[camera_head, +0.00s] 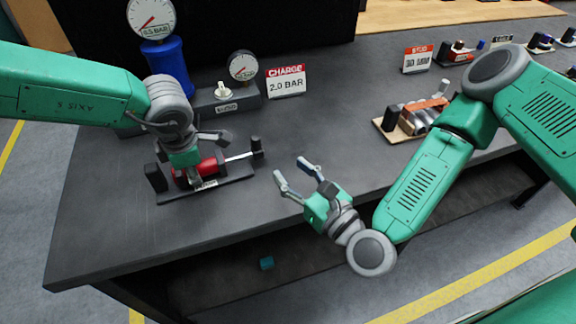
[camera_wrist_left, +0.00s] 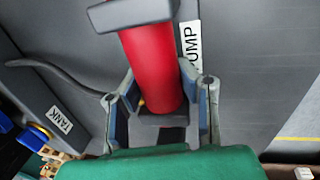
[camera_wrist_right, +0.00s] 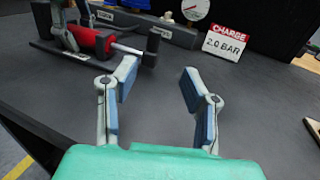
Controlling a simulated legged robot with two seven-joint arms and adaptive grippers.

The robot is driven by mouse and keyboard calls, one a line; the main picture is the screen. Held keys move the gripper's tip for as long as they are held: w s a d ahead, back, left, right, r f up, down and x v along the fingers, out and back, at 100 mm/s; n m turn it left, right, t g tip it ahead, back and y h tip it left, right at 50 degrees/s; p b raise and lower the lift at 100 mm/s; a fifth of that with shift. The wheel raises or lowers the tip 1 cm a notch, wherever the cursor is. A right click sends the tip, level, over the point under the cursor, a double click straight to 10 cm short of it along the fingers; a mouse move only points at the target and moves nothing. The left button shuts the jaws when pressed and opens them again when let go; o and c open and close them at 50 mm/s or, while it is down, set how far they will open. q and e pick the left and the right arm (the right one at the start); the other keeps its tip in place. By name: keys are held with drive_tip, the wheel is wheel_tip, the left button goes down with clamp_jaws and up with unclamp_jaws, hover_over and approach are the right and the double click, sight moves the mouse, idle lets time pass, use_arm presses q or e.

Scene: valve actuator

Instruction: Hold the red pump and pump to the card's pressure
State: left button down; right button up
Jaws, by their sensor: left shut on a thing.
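The red pump (camera_head: 207,167) lies on a dark base on the bench, with its rod and black handle (camera_head: 257,147) to the right. My left gripper (camera_head: 207,160) is over the pump and shut on its red barrel, which shows between the fingers in the left wrist view (camera_wrist_left: 152,65). My right gripper (camera_head: 293,171) is open and empty, to the right of the handle and apart from it; the handle also shows in the right wrist view (camera_wrist_right: 151,48). The charge card (camera_head: 286,81) reads 2.0 BAR. A gauge (camera_head: 243,66) stands beside it; its reading is too small to tell.
A blue tank (camera_head: 167,66) with a gauge (camera_head: 151,18) labelled 0.5 BAR stands at the back left. A wooden board with a device (camera_head: 409,119) and another card (camera_head: 418,59) lie to the right. The bench between card and right gripper is clear.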

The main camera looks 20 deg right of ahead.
sight(257, 147)
drive_tip(key=c, duration=0.6)
drive_tip(key=shift+n, duration=0.4)
clamp_jaws()
drive_tip(key=n, duration=0.2)
drive_tip(key=d+n+y, duration=0.1)
drive_tip(key=n, duration=0.1)
drive_tip(key=shift+w+d, duration=0.1)
drive_tip(key=shift+d, duration=0.05)
drive_tip(key=d+n+y, duration=0.1)
drive_tip(key=n, duration=0.3)
drive_tip(key=d+n+g+y, duration=0.1)
drive_tip(key=d+n, duration=0.1)
drive_tip(key=n, duration=0.3)
drive_tip(key=d+n+y, duration=0.1)
drive_tip(key=d+n, duration=0.1)
drive_tip(key=n, duration=0.3)
drive_tip(key=shift+w+d+f+g, duration=0.15)
drive_tip(key=shift+d+g, duration=0.1)
drive_tip(key=shift+g, duration=0.15)
drive_tip(key=shift+d+n, duration=0.45)
drive_tip(key=shift+n, duration=0.55)
drive_tip(key=x, duration=1)
drive_tip(key=shift+a, duration=0.25)
drive_tip(key=shift+w+a, duration=0.2)
drive_tip(key=shift+a, duration=0.95)
drive_tip(key=shift+w+a, duration=0.1)
drive_tip(key=shift+a, duration=0.45)
